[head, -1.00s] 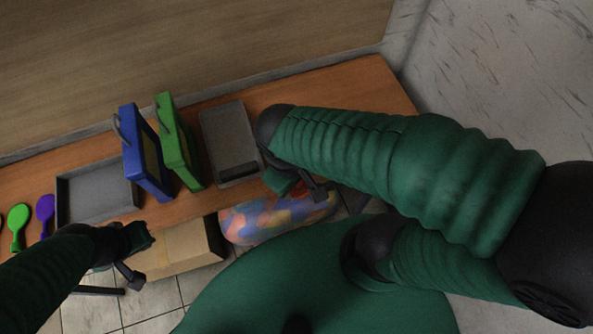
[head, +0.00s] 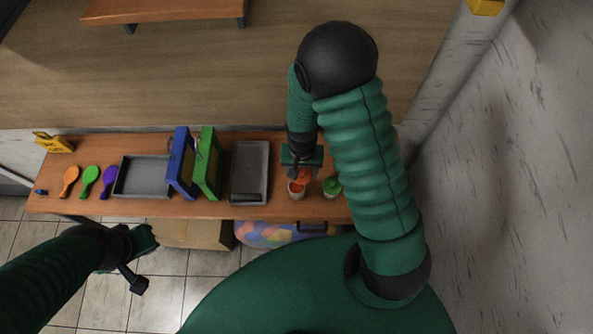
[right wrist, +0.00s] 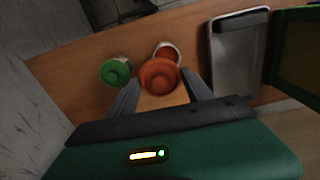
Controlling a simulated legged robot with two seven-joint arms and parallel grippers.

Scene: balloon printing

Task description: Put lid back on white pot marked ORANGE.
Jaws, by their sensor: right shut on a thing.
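The white pot (head: 296,193) stands uncovered near the front edge of the bench, with orange showing inside. It also shows in the right wrist view (right wrist: 178,47), partly hidden behind the orange lid. My right gripper (head: 301,166) is shut on the orange lid (right wrist: 159,76), holding it just above and slightly overlapping the pot in view. I cannot tell whether the lid touches the rim. Any marking on the pot is not readable. My left gripper (head: 142,262) is open and empty, low in front of the bench.
A pot with a green lid (head: 332,186) stands close to the right of the open pot. A grey tray (head: 249,150), green frame (head: 208,165) and blue frame (head: 181,165) are to the left. A cardboard box (head: 195,236) and a bag of balloons (head: 265,236) sit below the bench.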

